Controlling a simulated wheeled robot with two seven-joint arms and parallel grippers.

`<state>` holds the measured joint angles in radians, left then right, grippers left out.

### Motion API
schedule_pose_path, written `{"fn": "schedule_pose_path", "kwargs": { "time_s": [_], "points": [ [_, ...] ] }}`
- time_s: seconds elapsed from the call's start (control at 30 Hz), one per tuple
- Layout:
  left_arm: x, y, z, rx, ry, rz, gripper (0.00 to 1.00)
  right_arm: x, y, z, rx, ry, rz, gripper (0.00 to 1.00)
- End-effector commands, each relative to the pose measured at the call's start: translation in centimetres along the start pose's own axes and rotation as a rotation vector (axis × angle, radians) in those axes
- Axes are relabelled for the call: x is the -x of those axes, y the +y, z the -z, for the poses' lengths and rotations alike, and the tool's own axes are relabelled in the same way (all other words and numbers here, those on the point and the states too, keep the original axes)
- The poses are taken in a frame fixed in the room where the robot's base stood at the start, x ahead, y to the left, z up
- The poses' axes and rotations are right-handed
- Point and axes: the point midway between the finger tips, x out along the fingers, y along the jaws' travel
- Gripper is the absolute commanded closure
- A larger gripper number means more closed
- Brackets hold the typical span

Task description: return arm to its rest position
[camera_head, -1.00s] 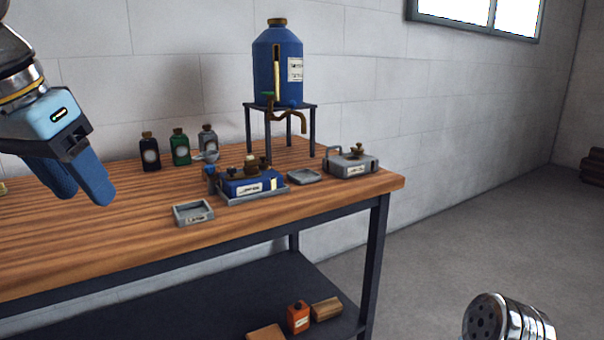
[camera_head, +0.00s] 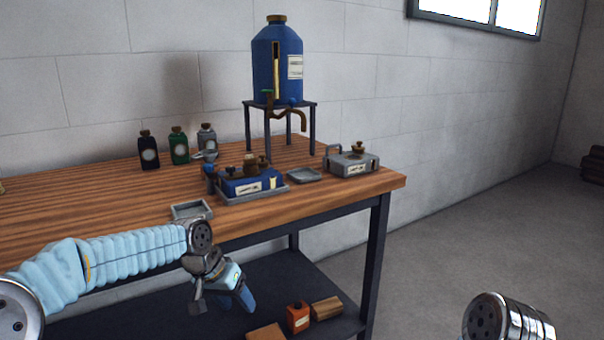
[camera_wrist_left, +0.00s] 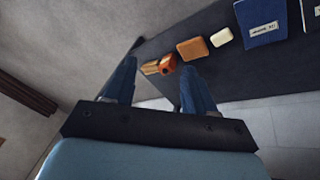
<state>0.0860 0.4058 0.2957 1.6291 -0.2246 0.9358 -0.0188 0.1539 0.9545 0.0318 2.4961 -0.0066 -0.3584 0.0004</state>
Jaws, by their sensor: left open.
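My left arm (camera_head: 130,255) reaches in from the left in the head view, in front of the workbench (camera_head: 70,215). My left gripper (camera_head: 243,299) hangs below the bench top's front edge, in front of the dark lower shelf (camera_head: 290,270). In the left wrist view, its two blue fingers (camera_wrist_left: 158,82) stand apart with nothing between them. The right gripper is in neither view.
On the bench are a blue tank (camera_head: 277,65) on a stand, several bottles (camera_head: 179,147), a blue box (camera_head: 240,185) in a tray and a grey can (camera_head: 352,163).

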Motion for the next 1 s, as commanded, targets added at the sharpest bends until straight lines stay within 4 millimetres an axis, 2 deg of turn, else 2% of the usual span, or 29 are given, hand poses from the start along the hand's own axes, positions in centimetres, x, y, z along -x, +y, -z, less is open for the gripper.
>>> {"fn": "schedule_pose_path", "kwargs": {
  "time_s": [0.03, 0.1, 0.17, 0.2, 0.27, 0.3, 0.4, 0.5, 0.6, 0.63, 0.77, 1.0],
  "points": [
    [-4.4, 0.0, -1.6, 0.022, -0.026, -0.028, 0.45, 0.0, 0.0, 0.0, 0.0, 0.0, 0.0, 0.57],
    [-10.0, 0.1, -4.1, 0.065, -0.042, -0.063, 0.45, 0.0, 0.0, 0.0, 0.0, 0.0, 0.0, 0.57],
    [-14.5, 0.3, -6.9, 0.109, -0.057, -0.09, 0.45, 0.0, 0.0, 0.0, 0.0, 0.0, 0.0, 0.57],
    [-17.3, 0.5, -9.1, 0.14, -0.067, -0.103, 0.45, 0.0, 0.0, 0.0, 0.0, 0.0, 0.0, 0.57],
    [-21.0, 0.9, -12.9, 0.192, -0.084, -0.118, 0.45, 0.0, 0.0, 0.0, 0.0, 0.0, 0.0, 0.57],
    [-23.1, 1.3, -15.5, 0.229, -0.095, -0.124, 0.45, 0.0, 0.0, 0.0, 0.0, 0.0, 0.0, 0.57],
    [-26.7, 1.9, -22.1, 0.316, -0.12, -0.12, 0.45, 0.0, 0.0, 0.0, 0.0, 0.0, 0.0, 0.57],
    [-28.3, 2.5, -27.5, 0.382, -0.139, -0.1, 0.45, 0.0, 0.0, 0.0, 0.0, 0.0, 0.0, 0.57],
    [-28.8, 2.8, -31.0, 0.423, -0.15, -0.08, 0.45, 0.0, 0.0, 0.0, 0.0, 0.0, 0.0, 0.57],
    [-28.9, 2.8, -31.6, 0.431, -0.151, -0.075, 0.45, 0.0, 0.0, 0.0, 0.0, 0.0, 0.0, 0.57],
    [-28.9, 2.9, -32.9, 0.445, -0.151, -0.065, 0.45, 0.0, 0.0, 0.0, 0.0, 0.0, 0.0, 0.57],
    [-28.9, 2.9, -32.8, 0.444, -0.149, -0.065, 0.45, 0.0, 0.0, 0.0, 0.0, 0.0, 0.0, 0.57]
  ]
}}
